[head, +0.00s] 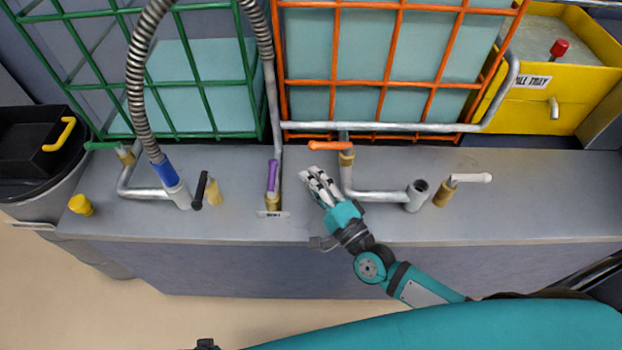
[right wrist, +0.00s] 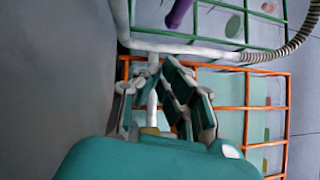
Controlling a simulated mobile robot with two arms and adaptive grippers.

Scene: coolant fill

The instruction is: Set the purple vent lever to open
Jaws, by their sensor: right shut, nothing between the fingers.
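The purple vent lever (head: 272,176) stands on a brass valve at the middle of the grey bench, by a small white label (head: 273,213). Its handle runs up and down the picture, roughly in line with the grey pipe behind it. My right gripper (head: 312,173) is shut and empty. It is just right of the purple lever, with a gap between them. In the right wrist view, a purple piece (right wrist: 179,13) shows at the top edge, beyond the fingers (right wrist: 158,82). My left gripper is not in view.
An orange lever (head: 301,146) is right beside my fingertips. A black lever (head: 200,190) stands left of the purple one, near the hose's blue end (head: 164,171). A white lever (head: 472,178) is farther right. Green (head: 203,95) and orange (head: 388,60) cages stand behind. The front bench strip is mostly clear.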

